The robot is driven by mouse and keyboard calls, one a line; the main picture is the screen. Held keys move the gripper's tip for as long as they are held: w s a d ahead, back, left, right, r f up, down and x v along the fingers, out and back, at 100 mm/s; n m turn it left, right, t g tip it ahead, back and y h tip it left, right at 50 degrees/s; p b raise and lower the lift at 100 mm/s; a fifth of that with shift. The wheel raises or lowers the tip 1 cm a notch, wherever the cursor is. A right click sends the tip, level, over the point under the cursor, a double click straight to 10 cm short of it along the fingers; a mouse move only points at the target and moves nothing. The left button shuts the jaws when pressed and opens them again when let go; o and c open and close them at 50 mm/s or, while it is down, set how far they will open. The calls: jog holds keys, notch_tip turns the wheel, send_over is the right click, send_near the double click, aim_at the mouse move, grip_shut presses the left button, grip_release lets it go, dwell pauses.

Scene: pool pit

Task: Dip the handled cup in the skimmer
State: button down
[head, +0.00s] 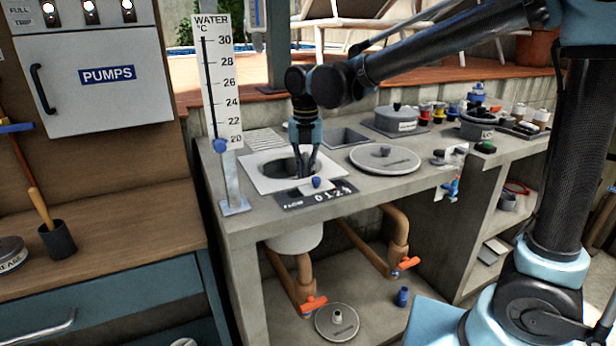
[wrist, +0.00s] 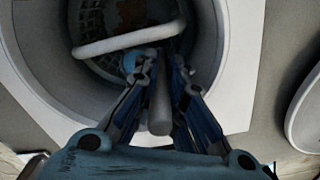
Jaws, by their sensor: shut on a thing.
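My gripper (head: 304,172) points down into the round skimmer opening (head: 268,166) in the concrete counter. It is shut on the handled cup, whose grey handle (wrist: 160,108) shows between the fingers (wrist: 160,75) in the wrist view. The cup's body is hidden in the head view, and I cannot make out its outline for sure in the wrist view. The skimmer's pale wall (wrist: 232,65) surrounds the fingers in the wrist view. A pale curved bar (wrist: 125,40) crosses the opening above a dark mesh and an orange-brown patch; I cannot tell which part it belongs to.
A round grey lid (head: 385,158) lies right of the opening. A dark number plate (head: 316,196) with a blue knob stands at its front edge. The tall water thermometer scale (head: 217,85) rises at the left. Lidded pots (head: 397,120) and small bottles stand behind right.

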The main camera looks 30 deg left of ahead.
jog(key=shift+r, duration=7.05)
jog(key=shift+f, duration=2.55)
jog(key=shift+f, duration=5.85)
jog(key=shift+r, duration=0.45)
